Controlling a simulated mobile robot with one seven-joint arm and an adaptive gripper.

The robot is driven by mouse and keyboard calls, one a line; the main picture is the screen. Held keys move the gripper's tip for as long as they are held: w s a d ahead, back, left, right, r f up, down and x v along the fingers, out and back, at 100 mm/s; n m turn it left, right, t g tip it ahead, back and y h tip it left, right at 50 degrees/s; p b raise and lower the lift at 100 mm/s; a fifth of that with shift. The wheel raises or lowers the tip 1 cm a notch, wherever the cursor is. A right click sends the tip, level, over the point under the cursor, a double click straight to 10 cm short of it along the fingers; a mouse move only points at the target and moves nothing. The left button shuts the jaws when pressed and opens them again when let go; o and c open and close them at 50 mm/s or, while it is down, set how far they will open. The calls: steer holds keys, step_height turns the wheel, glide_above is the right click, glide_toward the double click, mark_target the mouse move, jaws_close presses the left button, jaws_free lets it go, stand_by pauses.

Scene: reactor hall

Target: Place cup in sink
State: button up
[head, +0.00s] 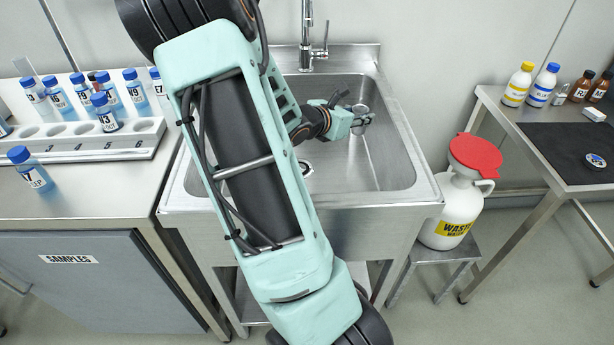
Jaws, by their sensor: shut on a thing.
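The steel sink (398,172) stands in the middle of the head view, with a tall faucet at its back. My gripper (360,118) is over the right part of the basin, near its back. It is shut on a small clear cup (361,112), which shows between the fingers. The cup is small in the picture, and its lower part is partly hidden by the fingers. I cannot tell whether it touches the basin floor. My arm covers the left part of the sink.
A sample bench with a white rack (92,145) of blue-capped bottles stands left of the sink. A loose bottle (30,168) stands at its front. A white waste jug with a red funnel (474,154) stands on a stool at right, beside a table (520,122) with bottles.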

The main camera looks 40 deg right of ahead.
steer(key=shift+d+f, duration=0.35)
steer(key=shift+f, duration=0.3)
steer(key=w+a+f, duration=0.1)
steer(key=w+f, duration=0.2)
steer(key=w, duration=0.1)
steer(key=w+a+f, duration=0.2)
steer(key=w, duration=0.2)
steer(key=w+a+f, duration=0.1)
steer(key=w+f, duration=0.2)
steer(key=w, duration=0.1)
steer(key=shift+a+f, duration=0.3)
steer(key=shift+a, duration=0.1)
steer(key=shift+w+a+f+b, duration=0.1)
steer(key=shift+w+f+b, duration=0.2)
steer(key=shift+f, duration=0.05)
steer(key=f, duration=0.3)
steer(key=shift+w+a+f+b, duration=0.1)
steer(key=shift+w+f+b, duration=0.1)
steer(key=shift+f+b, duration=0.15)
steer(key=o, duration=1.1)
steer(key=shift+f, duration=0.1)
steer(key=shift+o, duration=0.2)
